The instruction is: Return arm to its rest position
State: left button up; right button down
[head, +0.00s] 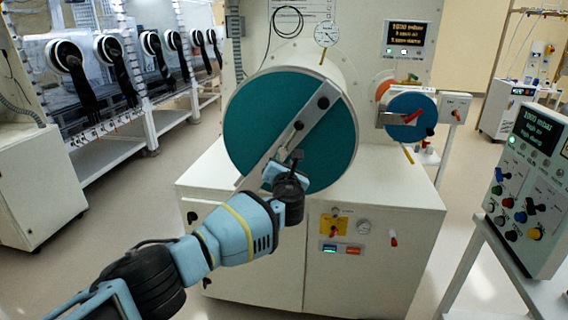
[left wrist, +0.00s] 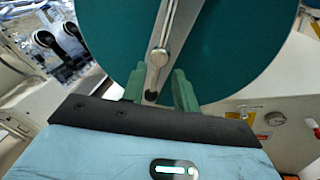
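My left arm reaches in from the lower left of the head view, and its gripper (head: 290,160) is at the front of the large round teal door (head: 250,105). A grey metal bar (head: 313,112) runs diagonally across the door. In the left wrist view, the two green fingers (left wrist: 158,90) stand apart, one on each side of the lower part of the bar (left wrist: 160,50). Whether they touch it is unclear. The teal door (left wrist: 240,40) fills the upper part of that view. My right gripper is not in view.
A white cabinet (head: 400,210) stands below the door. A smaller blue round door (head: 410,117) is to the right. A control panel (head: 530,185) stands at the far right. Glovebox ports with black gloves (head: 115,65) line the left. Open floor shows left of the cabinet.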

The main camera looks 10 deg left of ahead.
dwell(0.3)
pick_arm(q)
jog(key=s+d+f+n+g+h, duration=0.2)
jog(key=s+f+n, duration=0.4)
jog(key=f, duration=0.5)
jog(key=s+d+f+n+g+h, duration=0.2)
jog(key=s+d+f+n, duration=0.15)
jog(key=s+f, duration=0.6)
jog(key=s+d+f+n+g+h, duration=0.1)
jog(key=s+f+n+g+h, duration=0.15)
jog(key=s+f+n, duration=0.65)
jog(key=s+a+f+n+g, duration=0.1)
jog(key=s+a+f+n, duration=0.1)
jog(key=s+f+n, duration=0.4)
jog(key=s+a+f+n, duration=0.1)
jog(key=s+a+f, duration=0.25)
jog(key=s, duration=0.45)
jog(key=s+a+n, duration=0.5)
jog(key=s+n, duration=0.1)
jog(key=s, duration=0.2)
jog(key=s+a+n+y, duration=0.1)
jog(key=s+a+n, duration=0.5)
jog(key=s, duration=0.3)
jog(key=shift+a+f+g, duration=0.15)
jog(key=shift+f+g, duration=0.15)
jog(key=shift+g, duration=0.05)
